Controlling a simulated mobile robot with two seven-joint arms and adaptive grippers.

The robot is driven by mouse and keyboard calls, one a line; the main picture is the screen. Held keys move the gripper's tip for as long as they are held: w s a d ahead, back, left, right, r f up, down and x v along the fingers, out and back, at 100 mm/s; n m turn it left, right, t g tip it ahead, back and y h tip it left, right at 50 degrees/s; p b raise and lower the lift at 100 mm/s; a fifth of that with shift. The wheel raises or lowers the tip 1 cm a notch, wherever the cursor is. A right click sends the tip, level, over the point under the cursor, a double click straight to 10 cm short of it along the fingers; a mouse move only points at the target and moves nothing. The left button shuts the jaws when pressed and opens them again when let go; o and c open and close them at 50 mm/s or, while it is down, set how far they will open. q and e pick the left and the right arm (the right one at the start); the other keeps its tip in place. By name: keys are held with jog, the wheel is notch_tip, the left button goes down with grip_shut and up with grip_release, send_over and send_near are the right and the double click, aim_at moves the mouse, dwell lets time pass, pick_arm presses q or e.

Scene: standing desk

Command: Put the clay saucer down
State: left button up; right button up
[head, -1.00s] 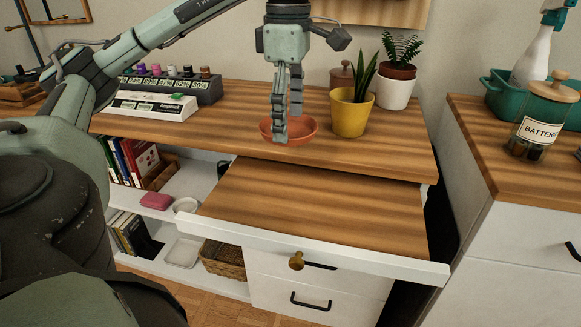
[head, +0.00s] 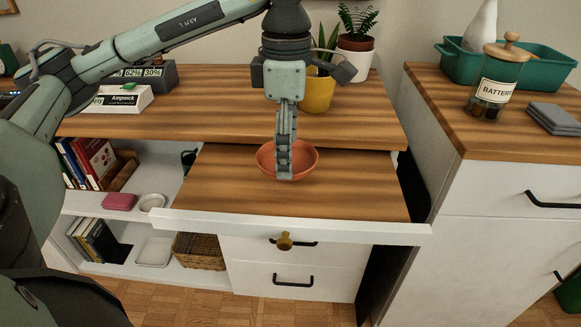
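The clay saucer (head: 307,163) is a shallow, round, orange-brown dish. It appears over the back part of the pulled-out wooden shelf (head: 235,195), near the front edge of the desktop. My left gripper (head: 284,165) points down at the saucer and is shut on its near wall. The fingers hide the middle of the saucer. I cannot tell whether the saucer's base touches the shelf or is a little above it. My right gripper is out of view.
The desktop (head: 215,105) lies behind, with a yellow plant pot (head: 317,92) and a white one (head: 355,62) at its back. The shelf is bare left, right and in front of the saucer. A side cabinet (head: 470,140) stands right, with a battery jar (head: 495,85).

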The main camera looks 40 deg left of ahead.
aim_at(290, 185)
pick_arm(q)
jog(key=shift+d+f, duration=0.15)
jog(key=shift+d, duration=0.15)
jog(key=shift+f, duration=0.4)
notch_tip(290, 185, down, 3)
jog(key=shift+f, duration=0.1)
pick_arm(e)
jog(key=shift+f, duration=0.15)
pick_arm(q)
jog(key=shift+f, duration=0.2)
jog(key=o, duration=1.2)
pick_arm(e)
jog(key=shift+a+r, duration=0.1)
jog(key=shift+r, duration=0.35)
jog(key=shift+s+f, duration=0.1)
